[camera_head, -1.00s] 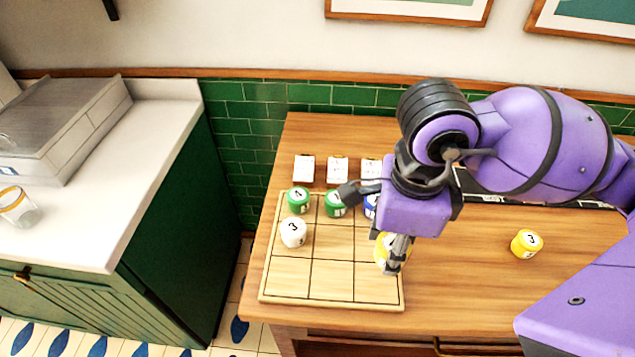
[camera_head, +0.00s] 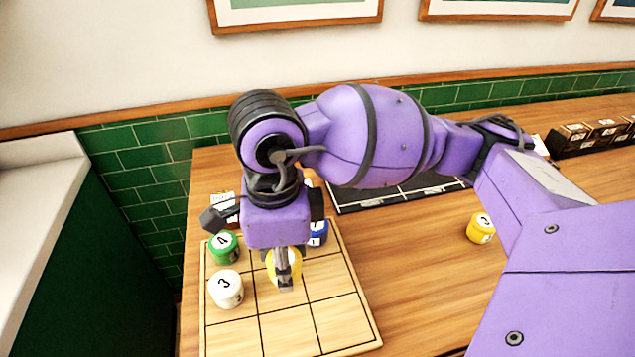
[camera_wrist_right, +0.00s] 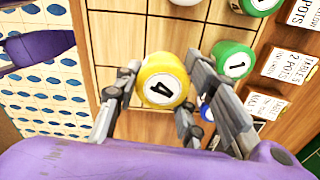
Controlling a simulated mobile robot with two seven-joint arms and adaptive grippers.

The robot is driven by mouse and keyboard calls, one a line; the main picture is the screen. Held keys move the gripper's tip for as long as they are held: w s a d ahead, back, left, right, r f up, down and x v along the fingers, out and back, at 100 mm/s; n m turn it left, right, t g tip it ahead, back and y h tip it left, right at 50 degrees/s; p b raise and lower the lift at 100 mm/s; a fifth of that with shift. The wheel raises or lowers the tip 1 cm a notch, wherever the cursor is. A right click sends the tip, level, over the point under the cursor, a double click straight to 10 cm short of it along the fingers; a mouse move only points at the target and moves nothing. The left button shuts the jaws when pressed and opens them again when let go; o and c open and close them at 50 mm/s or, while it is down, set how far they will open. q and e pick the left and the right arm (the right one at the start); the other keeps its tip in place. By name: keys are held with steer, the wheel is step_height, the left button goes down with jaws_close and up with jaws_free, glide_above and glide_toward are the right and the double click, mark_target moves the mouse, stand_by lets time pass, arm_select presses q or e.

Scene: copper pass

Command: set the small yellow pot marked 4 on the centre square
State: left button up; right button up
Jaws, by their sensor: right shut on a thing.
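The yellow pot marked 4 (camera_head: 284,262) is held in my right gripper (camera_head: 284,278), whose fingers stand on either side of it. The right wrist view shows the pot (camera_wrist_right: 163,80) between the two fingers (camera_wrist_right: 150,108), its 4 facing the camera. The pot is at the centre square of the wooden grid board (camera_head: 233,336); I cannot tell whether it touches the board. A white pot marked 3 (camera_head: 226,289) stands on the square to the left. My left gripper is not in view.
On the back row stand a green pot marked 4 (camera_head: 223,247), a blue pot (camera_head: 318,233) and a green pot marked 1 (camera_wrist_right: 232,60). Label cards (camera_wrist_right: 282,65) stand behind them. A yellow pot marked 3 (camera_head: 480,227) is on the table. The board's front row is clear.

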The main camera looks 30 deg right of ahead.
mark_target(276, 275)
steer(key=shift+w+a+f, duration=0.2)
steer(key=shift+w+f, duration=0.2)
steer(key=shift+f, duration=0.15)
steer(key=shift+w+a+f, duration=0.15)
steer(key=shift+w+f, duration=0.25)
steer(key=shift+f, duration=0.15)
steer(key=shift+w+a+f, duration=0.1)
steer(key=shift+w+f, duration=0.05)
steer(key=shift+f, duration=0.75)
steer(key=shift+w+f, duration=0.1)
steer(key=shift+f, duration=0.8)
steer(key=shift+f, duration=0.15)
steer(key=o, duration=1.3)
steer(key=shift+c, duration=0.2)
step_height(276, 275, up, 12)
steer(key=shift+r, duration=0.2)
